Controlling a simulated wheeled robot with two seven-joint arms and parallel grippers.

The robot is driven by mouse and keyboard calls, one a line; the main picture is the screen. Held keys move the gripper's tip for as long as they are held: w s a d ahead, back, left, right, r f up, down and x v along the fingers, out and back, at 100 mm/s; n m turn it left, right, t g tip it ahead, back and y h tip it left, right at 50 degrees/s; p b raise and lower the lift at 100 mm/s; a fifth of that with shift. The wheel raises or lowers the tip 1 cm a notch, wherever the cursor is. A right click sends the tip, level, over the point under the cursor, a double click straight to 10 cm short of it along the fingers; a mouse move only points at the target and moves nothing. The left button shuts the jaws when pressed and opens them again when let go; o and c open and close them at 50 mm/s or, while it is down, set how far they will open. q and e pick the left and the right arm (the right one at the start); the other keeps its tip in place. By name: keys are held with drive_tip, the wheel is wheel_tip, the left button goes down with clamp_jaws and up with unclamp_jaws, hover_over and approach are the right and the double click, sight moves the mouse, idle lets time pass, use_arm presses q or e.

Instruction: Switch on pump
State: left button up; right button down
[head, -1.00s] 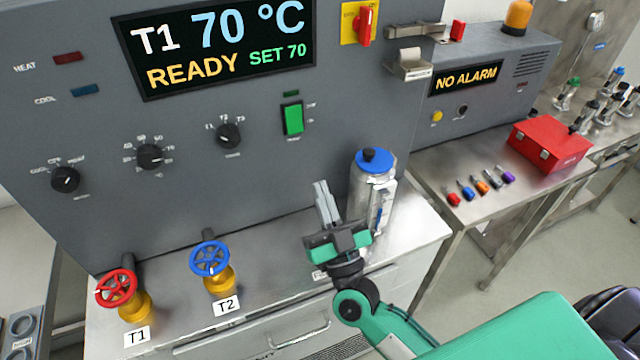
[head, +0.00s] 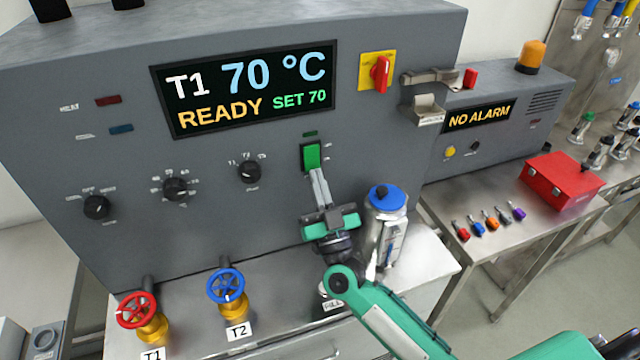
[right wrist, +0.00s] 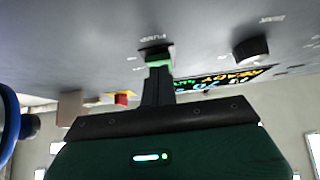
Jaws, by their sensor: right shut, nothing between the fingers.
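The green pump rocker switch (head: 312,156) is on the grey panel, below a small dark green lamp (head: 310,134) that looks unlit. My right gripper (head: 318,176) is shut and empty, its fingertips just below the switch in the head view. In the right wrist view the shut fingers (right wrist: 159,75) point at the green switch (right wrist: 157,60) and partly cover it; I cannot tell whether they touch it. The panel display (head: 250,87) reads T1 70 °C, READY, SET 70. My left gripper is not in view.
A blue-lidded metal flask (head: 388,225) stands just right of my right gripper. Red (head: 138,310) and blue (head: 226,286) valve wheels are at the lower left. Knobs sit left of the switch. A red-handled switch (head: 381,74) and a bracket (head: 425,110) are at the upper right.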

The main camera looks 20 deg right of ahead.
drive_tip(key=shift+w+f+t+b, duration=0.15)
drive_tip(key=shift+w+t+b, duration=0.2)
drive_tip(key=shift+b, duration=0.75)
drive_tip(key=b+v, duration=0.3)
drive_tip(key=v, duration=0.4)
drive_tip(key=shift+f, duration=0.35)
drive_tip(key=shift+s, duration=0.15)
